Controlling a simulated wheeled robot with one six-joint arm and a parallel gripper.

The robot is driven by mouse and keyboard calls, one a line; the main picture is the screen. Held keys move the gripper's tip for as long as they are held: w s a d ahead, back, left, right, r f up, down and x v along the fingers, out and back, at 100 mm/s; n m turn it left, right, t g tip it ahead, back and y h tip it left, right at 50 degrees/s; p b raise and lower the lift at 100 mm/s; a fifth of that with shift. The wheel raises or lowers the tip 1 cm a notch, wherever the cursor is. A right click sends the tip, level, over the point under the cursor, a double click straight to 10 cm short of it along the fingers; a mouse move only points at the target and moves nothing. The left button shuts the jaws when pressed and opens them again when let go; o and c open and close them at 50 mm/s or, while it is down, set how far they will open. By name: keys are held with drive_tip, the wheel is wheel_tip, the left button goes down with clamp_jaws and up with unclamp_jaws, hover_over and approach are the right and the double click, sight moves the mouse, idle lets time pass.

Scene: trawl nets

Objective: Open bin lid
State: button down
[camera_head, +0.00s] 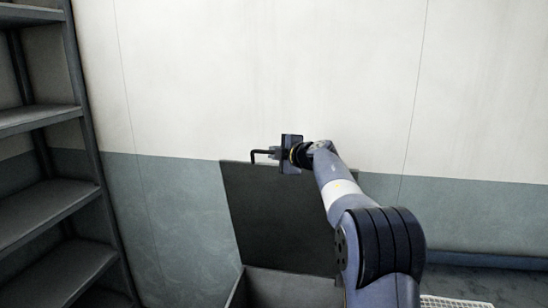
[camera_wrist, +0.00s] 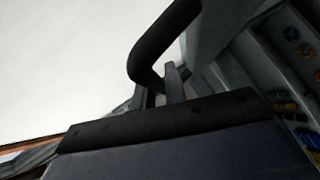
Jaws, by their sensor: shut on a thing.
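The bin (camera_head: 262,288) stands at the bottom middle of the head view, against the wall. Its dark lid (camera_head: 275,215) stands raised and nearly upright behind the opening. A black bent handle (camera_head: 262,153) shows at the lid's top edge; it also shows large in the wrist view (camera_wrist: 150,50). My gripper (camera_head: 281,155) is at the lid's top edge, shut on the handle. The gripper's body hides part of the handle and its far end. My arm covers the lid's right side and much of the bin. The bin's inside is mostly out of view.
A grey metal shelf unit (camera_head: 60,205) stands at the left, with empty shelves in the head view. Small coloured items (camera_wrist: 291,33) sit on shelving in the wrist view. The wall (camera_head: 480,110) is close behind the lid. A pale grating (camera_head: 456,301) lies at the lower right.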

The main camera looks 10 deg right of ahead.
idle(0.3)
drive_tip(key=c, duration=1.5)
unclamp_jaws()
drive_tip(key=shift+o, duration=0.2)
drive_tip(key=b+v, duration=0.3)
drive_tip(key=v, duration=0.7)
drive_tip(key=shift+s, duration=0.3)
drive_tip(key=shift+d+r, duration=0.1)
drive_tip(key=shift+d, duration=0.05)
drive_tip(key=shift+c, duration=0.3)
